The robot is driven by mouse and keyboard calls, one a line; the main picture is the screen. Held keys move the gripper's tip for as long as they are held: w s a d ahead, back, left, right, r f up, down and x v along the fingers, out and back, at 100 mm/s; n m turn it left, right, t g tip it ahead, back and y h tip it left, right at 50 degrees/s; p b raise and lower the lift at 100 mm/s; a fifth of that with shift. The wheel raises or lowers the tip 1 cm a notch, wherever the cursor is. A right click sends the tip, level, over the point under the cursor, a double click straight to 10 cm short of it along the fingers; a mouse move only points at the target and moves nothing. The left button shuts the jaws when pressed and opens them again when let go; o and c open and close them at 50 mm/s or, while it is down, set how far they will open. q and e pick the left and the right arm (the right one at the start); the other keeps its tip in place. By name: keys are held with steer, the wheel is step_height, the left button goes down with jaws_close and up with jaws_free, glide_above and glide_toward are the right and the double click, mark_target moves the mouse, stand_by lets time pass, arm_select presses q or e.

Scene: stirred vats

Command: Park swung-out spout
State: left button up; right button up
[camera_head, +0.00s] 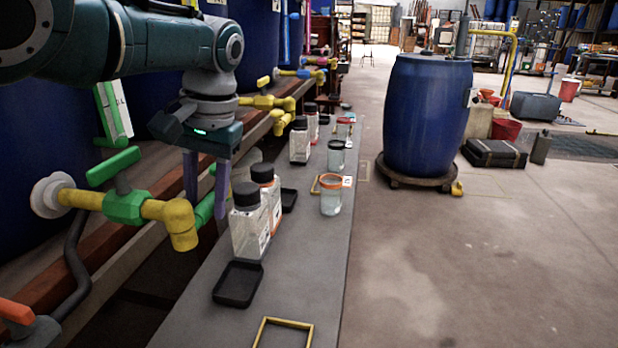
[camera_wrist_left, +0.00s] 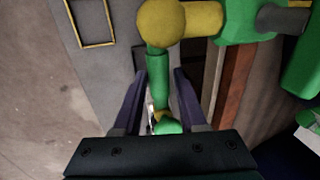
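A green valve body (camera_head: 124,207) with a green lever handle (camera_head: 112,166) sits on a yellow pipe at the nearest blue vat. The pipe ends in a yellow elbow (camera_head: 182,226), which also shows in the left wrist view (camera_wrist_left: 160,22). A green tube (camera_wrist_left: 157,82) runs on from the elbow there. My left gripper (camera_head: 205,212) points down just beyond the elbow. In the left wrist view its two dark fingers (camera_wrist_left: 158,100) stand apart on either side of the green tube, with gaps. The tube is partly hidden by a finger in the head view. My right gripper is not in view.
A grey bench (camera_head: 300,260) runs along the vats with bottles (camera_head: 250,222), jars (camera_head: 331,195), a black tray (camera_head: 238,284) and a yellow frame (camera_head: 283,332). More yellow pipes (camera_head: 267,103) stand farther back. A blue barrel (camera_head: 428,115) stands on the open floor at right.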

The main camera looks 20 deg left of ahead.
arm_select(q)
steer(key=o, duration=0.3)
steer(key=shift+r, duration=0.1)
step_height(320, 180, up, 10)
steer(key=d+p, duration=0.2)
steer(key=p, duration=0.5)
steer(key=shift+w+f, duration=0.2)
steer(key=shift+w, duration=0.05)
